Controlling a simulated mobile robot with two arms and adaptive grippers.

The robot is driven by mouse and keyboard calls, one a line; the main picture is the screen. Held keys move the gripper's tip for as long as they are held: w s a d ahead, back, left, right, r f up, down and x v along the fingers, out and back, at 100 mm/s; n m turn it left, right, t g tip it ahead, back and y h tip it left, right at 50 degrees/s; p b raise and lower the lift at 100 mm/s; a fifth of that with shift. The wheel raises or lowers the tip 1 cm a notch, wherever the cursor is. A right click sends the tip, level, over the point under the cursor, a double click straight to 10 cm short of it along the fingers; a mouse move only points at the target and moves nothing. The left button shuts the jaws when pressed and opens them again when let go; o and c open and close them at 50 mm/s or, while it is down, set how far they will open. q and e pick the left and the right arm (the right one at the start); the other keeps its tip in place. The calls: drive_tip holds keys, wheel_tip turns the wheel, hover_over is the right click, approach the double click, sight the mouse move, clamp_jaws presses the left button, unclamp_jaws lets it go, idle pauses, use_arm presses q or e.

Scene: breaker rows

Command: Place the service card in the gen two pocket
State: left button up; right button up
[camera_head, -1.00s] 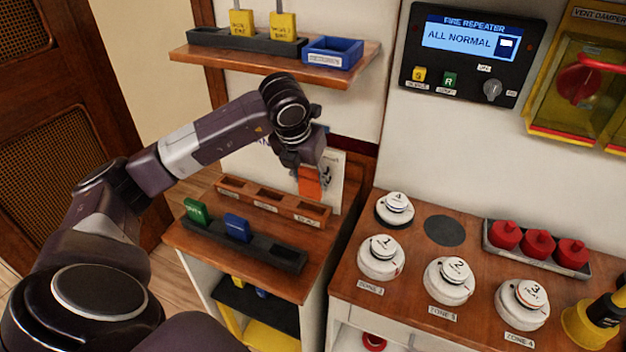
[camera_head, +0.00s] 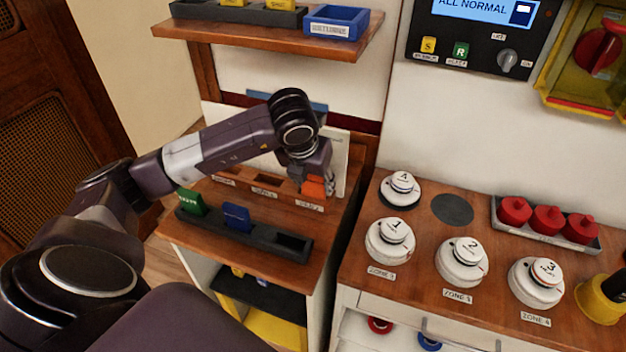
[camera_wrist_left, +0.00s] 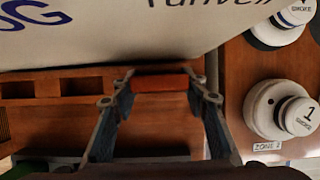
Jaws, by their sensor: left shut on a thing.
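An orange card (camera_head: 315,188) is held in my left gripper (camera_head: 314,180), which is shut on it. The card is over the right-hand pocket of a low wooden rack (camera_head: 267,184) with several pockets. Its lower edge is close to that pocket; I cannot tell whether it is inside. In the left wrist view the card (camera_wrist_left: 160,83) shows between the two fingertips, and two empty pockets of the rack (camera_wrist_left: 50,87) lie to its left. The pocket labels are too small to read surely. My right gripper is not in view.
A black rack (camera_head: 262,241) in front holds a green card (camera_head: 192,202) and a blue card (camera_head: 238,216); its right slot is empty. A white board (camera_head: 338,155) stands behind the wooden rack. A shelf (camera_head: 345,45) hangs above. White detectors (camera_head: 390,240) stand on the right counter.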

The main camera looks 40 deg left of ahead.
use_arm(q)
drive_tip(key=o, duration=1.3)
drive_tip(key=shift+w+a+f, duration=0.1)
drive_tip(key=shift+a+f, duration=0.05)
drive_tip(key=shift+o, duration=0.4)
drive_tip(key=shift+a, duration=0.1)
drive_tip(key=shift+r, duration=0.4)
drive_tip(key=v, duration=1.1)
drive_tip(key=shift+b, duration=0.4)
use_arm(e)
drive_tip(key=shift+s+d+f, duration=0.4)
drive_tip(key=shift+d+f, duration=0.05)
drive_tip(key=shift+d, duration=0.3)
use_arm(q)
drive_tip(key=shift+r, duration=0.1)
